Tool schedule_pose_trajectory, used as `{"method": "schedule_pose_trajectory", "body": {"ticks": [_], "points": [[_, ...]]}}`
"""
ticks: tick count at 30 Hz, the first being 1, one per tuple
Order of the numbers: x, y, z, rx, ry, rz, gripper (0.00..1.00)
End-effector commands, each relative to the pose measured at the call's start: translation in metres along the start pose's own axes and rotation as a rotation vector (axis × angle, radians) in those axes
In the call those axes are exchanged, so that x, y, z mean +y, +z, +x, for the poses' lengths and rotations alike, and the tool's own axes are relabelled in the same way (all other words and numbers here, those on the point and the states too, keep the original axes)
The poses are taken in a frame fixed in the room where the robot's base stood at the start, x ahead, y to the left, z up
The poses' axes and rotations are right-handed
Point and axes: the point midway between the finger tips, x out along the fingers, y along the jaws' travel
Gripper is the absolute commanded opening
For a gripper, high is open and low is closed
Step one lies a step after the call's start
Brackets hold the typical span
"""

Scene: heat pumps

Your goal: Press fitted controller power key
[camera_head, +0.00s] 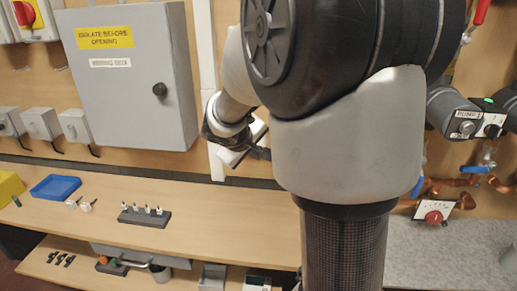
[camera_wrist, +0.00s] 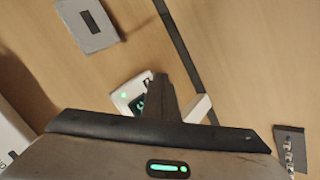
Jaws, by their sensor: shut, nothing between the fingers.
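A white controller (camera_wrist: 127,99) with a green light and a dark screen shows in the wrist view, fixed to the wooden board. My gripper (camera_wrist: 160,88) is shut and empty, its dark finger in front of the controller and covering its right part. I cannot tell whether the finger touches the controller or where the power key is. In the head view my gripper (camera_head: 238,152) is near the wall, left of my arm and partly hidden by it.
A grey cabinet (camera_head: 130,95) with a black knob and yellow label hangs left of my gripper. The bench holds a blue tray (camera_head: 56,187) and a dark rack (camera_head: 143,217) of small fittings. Copper pipes (camera_head: 450,187) and a pump (camera_head: 458,112) are on the right.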

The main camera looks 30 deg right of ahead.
Motion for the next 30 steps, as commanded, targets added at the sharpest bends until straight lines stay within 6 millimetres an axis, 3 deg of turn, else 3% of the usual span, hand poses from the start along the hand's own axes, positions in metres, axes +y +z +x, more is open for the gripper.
{"method": "schedule_pose_trajectory", "body": {"ticks": [30], "points": [[0.0034, -0.0038, 0.0062, 0.000, 0.000, 0.001, 0.00]]}}
